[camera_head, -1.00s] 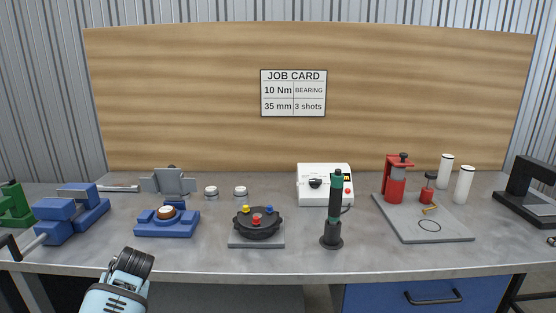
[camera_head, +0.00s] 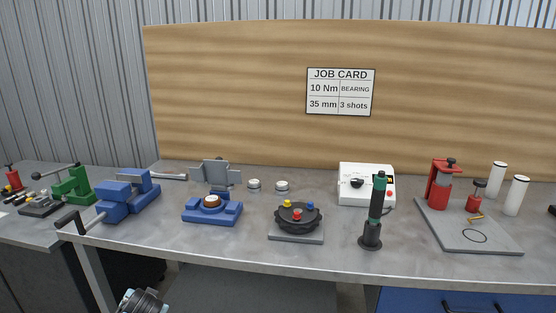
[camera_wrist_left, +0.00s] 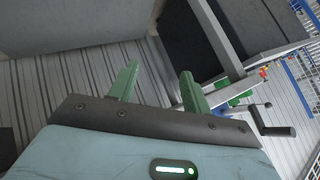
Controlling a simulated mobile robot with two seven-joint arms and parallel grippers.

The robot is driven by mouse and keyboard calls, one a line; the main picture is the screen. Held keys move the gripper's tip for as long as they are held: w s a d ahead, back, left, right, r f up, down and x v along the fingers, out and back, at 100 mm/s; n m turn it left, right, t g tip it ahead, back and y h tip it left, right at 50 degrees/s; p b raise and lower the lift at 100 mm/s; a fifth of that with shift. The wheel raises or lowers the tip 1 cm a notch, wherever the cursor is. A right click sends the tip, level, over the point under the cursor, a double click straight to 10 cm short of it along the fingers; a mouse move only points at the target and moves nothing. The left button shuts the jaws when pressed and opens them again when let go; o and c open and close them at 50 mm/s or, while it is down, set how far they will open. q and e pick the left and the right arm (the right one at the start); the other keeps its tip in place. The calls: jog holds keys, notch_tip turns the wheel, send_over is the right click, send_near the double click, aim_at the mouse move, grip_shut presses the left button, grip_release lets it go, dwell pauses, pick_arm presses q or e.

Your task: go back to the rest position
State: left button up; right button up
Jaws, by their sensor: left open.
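My left gripper (camera_wrist_left: 158,82) shows in the left wrist view with its two green fingers apart and nothing between them. In the head view only part of my left arm shows at the bottom edge, below the front of the bench, and its fingers are out of that picture. My right gripper is in neither view. The grey workbench (camera_head: 240,255) stands in front of me with its tools on top.
On the bench are a blue vise (camera_head: 125,197), a blue fixture (camera_head: 212,210), a black round fixture (camera_head: 298,217), a green-black tool (camera_head: 375,212), a white box (camera_head: 365,184) and a red press (camera_head: 441,183). A second bench (camera_head: 30,231) stands at the left.

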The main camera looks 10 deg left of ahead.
pick_arm(q)
jog(key=w+d+r+m+t+h, duration=0.3)
jog(key=w+d+r+t+h, duration=0.1)
jog(key=w+d+r+t, duration=0.4)
jog(key=s+d+f+g+h, duration=0.1)
jog(key=s+d+f+g, duration=0.1)
jog(key=s+d+f, duration=0.5)
jog(key=s+d+f+g+h, duration=0.1)
jog(key=s+d+f+h, duration=0.15)
jog(key=s+f, duration=0.85)
jog(key=s+d+f+g, duration=0.1)
jog(key=s+d, duration=0.3)
jog(key=s, duration=0.9)
jog(key=s+d+f+n+g, duration=0.1)
jog(key=s+d, duration=0.3)
jog(key=s, duration=1)
jog(key=shift+s+g, duration=0.3)
jog(key=shift+g, duration=0.3)
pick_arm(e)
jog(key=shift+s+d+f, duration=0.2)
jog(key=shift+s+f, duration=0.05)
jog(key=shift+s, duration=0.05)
